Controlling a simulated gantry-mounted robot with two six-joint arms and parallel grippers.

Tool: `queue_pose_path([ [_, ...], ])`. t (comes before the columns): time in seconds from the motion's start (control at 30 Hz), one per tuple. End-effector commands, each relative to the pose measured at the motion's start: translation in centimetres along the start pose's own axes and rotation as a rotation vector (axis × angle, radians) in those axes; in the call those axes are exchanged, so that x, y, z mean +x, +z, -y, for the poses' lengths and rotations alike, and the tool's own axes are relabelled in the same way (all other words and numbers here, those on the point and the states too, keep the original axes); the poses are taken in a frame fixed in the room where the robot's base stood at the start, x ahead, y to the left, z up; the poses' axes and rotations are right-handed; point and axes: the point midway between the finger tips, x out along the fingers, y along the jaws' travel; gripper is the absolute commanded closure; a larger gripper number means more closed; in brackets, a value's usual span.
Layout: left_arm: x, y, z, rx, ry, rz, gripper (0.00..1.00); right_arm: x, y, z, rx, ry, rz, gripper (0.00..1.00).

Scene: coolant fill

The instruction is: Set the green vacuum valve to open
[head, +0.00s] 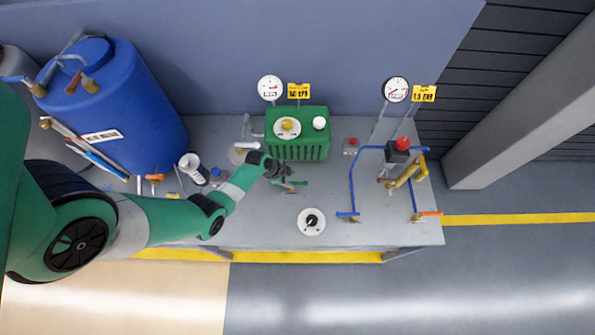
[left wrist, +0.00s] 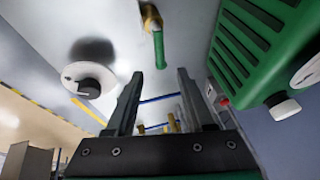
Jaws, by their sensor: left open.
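The green vacuum valve (head: 297,183) is on the bench in front of the green pump box, with its green handle pointing right in the head view. In the left wrist view the green valve handle (left wrist: 159,50) hangs from a brass body (left wrist: 150,18), just beyond the fingertips and roughly in line with the gap between them. My left gripper (head: 288,174) is open and empty, close beside the valve; its two fingers (left wrist: 160,82) stand apart in the left wrist view. I cannot tell if either finger touches the handle. My right gripper is in neither view.
The green pump box (head: 297,155) stands close behind the gripper. A white dial with a black knob (head: 311,222) is near the front edge. Blue pipes (head: 352,180) and a red-topped unit (head: 402,145) are to the right. A blue barrel (head: 130,110) stands left.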

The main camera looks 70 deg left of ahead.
Motion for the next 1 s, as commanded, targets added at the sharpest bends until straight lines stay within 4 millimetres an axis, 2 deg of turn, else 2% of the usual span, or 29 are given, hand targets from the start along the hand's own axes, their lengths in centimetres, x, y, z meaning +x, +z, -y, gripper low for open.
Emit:
queue_pose_path([
  [0.03, 2.2, 0.5, -0.2, 0.001, 0.0, 0.0, 0.47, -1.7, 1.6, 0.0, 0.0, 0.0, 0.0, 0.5],
  [0.2, 5.2, 0.3, -0.2, 0.0, -0.001, -0.001, 0.47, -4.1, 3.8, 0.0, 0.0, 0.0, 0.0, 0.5],
  [0.33, 6.8, 0.2, -0.1, 0.0, 0.001, 0.0, 0.47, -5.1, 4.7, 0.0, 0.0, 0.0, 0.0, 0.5],
  [0.5, 7.7, 0.0, 0.0, 0.0, 0.0, 0.0, 0.47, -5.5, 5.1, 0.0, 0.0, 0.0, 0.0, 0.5],
  [0.73, 7.6, -0.1, 0.0, -0.001, 0.0, 0.0, 0.47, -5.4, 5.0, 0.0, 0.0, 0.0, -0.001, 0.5],
  [0.77, 7.6, -0.1, 0.0, -0.001, 0.0, 0.0, 0.49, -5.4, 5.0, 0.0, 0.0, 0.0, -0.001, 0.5],
  [1.0, 7.6, 0.0, 0.0, -0.001, -0.001, 0.0, 0.92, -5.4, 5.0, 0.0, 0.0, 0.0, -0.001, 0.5],
])
